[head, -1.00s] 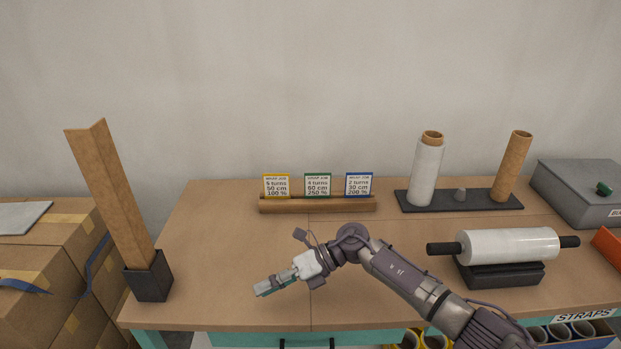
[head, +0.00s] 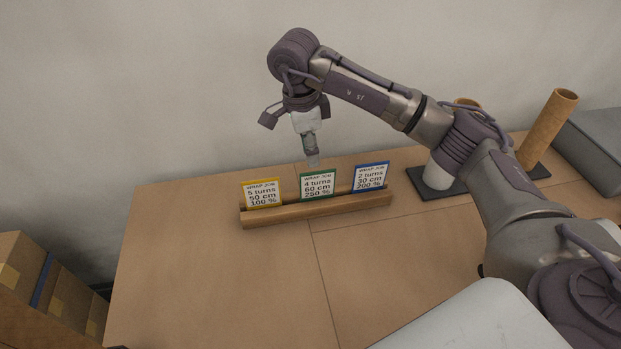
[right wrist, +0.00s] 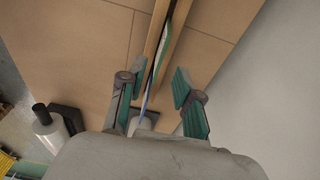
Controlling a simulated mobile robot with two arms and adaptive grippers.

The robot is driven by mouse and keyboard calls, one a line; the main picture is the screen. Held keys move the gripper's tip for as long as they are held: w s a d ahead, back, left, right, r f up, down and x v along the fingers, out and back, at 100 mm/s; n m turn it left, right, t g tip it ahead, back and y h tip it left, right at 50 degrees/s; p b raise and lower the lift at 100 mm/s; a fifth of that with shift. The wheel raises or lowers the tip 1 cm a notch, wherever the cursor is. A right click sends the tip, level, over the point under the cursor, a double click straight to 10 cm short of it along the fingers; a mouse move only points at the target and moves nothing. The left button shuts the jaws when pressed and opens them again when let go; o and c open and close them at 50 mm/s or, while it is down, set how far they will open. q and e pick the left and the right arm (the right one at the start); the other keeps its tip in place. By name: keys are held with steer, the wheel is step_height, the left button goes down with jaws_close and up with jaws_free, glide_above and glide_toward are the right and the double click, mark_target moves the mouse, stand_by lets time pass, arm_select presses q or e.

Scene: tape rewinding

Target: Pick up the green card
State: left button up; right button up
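The green card (head: 318,185) stands in the middle of a wooden holder (head: 350,205), between a yellow card (head: 262,193) and a blue card (head: 370,177). My right gripper (head: 313,163) points down just above the green card's top edge, apart from it or barely over it; I cannot tell exactly. In the right wrist view my right gripper (right wrist: 157,88) is open, its two teal-padded fingers apart on either side of the line of cards. The green card (right wrist: 161,55) shows there edge-on, beyond the fingertips. My left gripper is not in view.
A grey box (head: 590,150) stands at the far right. Cardboard boxes (head: 45,300) lie at the lower left. The table left of the holder is clear.

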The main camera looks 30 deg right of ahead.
glide_above(317, 186)
step_height(317, 186, down, 6)
steer(key=shift+s+a+f+p, duration=0.2)
steer(key=shift+a+f+p, duration=0.15)
steer(key=shift+a+f, duration=0.05)
steer(key=shift+w+d+f, duration=0.1)
steer(key=shift+f, duration=0.45)
steer(key=f, duration=0.1)
steer(key=f+p, duration=0.1)
steer(key=f, duration=0.2)
steer(key=shift+w+d+f, duration=0.1)
steer(key=shift+w+d, duration=0.1)
steer(key=shift+d, duration=0.2)
steer(key=shift+c, duration=0.3)
jaws_close()
